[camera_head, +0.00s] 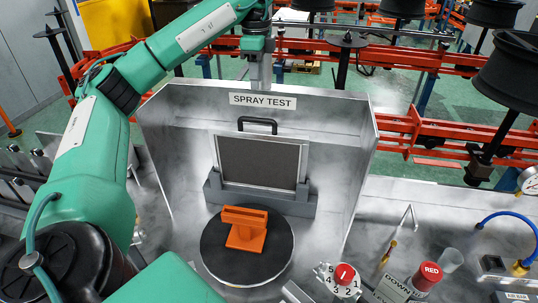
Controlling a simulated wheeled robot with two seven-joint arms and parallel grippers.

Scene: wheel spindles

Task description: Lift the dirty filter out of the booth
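The dirty filter (258,162) is a dark grey panel in a light metal frame with a black handle (257,122) on top. It stands upright in a grey slotted holder (216,190) near the back wall of the spray booth (342,125). My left gripper (261,86) points down at the top edge of the booth's back wall, above and apart from the handle in the picture. Its fingers are small and seen edge-on, so their opening does not show. I cannot see my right gripper.
An orange stand (246,238) sits on a black round turntable (215,262) in front of the filter. A red dial (345,274), a red-capped cup (429,272) and a blue hose (510,216) are at the right. Orange rails with black wheels (515,75) run behind the booth.

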